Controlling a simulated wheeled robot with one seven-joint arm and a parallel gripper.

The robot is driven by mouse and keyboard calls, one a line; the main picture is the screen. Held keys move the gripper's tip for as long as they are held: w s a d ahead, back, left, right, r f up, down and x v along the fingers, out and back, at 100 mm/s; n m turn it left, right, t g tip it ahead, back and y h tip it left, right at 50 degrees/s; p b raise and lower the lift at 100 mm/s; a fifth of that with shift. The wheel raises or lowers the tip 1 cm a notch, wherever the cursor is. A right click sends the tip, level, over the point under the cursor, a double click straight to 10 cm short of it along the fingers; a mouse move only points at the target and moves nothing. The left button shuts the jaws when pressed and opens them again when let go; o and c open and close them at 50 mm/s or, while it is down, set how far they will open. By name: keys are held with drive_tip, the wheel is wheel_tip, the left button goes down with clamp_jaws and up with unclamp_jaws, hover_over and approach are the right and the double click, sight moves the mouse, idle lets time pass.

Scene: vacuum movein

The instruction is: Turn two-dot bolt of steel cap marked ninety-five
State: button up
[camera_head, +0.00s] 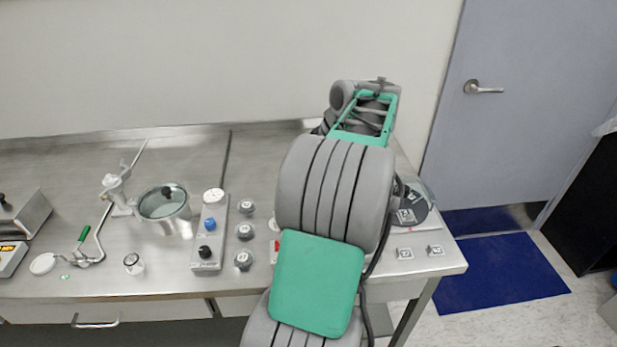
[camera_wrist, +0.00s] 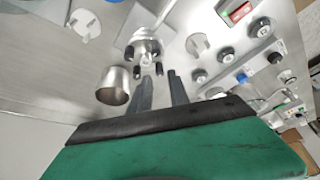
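In the wrist view, a round steel piece (camera_wrist: 146,46) with several dark-tipped bolts around it sits ahead of my gripper, on a flat metal plate. It may be the steel cap; no number or dots can be read on it. My gripper (camera_wrist: 161,84) points toward it with its two dark fingers apart and nothing visible between them. The fingertips appear just short of the nearest dark tips; whether they touch cannot be told. In the head view my arm covers the gripper and most of this area.
A steel cup (camera_wrist: 113,88) stands close left of my fingers. Several small knobbed pieces and a blue-knobbed panel (camera_wrist: 243,77) lie to the right. In the head view, a pot (camera_head: 165,212) and two labelled blocks (camera_head: 404,254) stand on the steel table (camera_head: 110,279).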

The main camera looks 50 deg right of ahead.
drive_tip(key=shift+v, duration=1.9)
drive_tip(key=shift+o, duration=0.4)
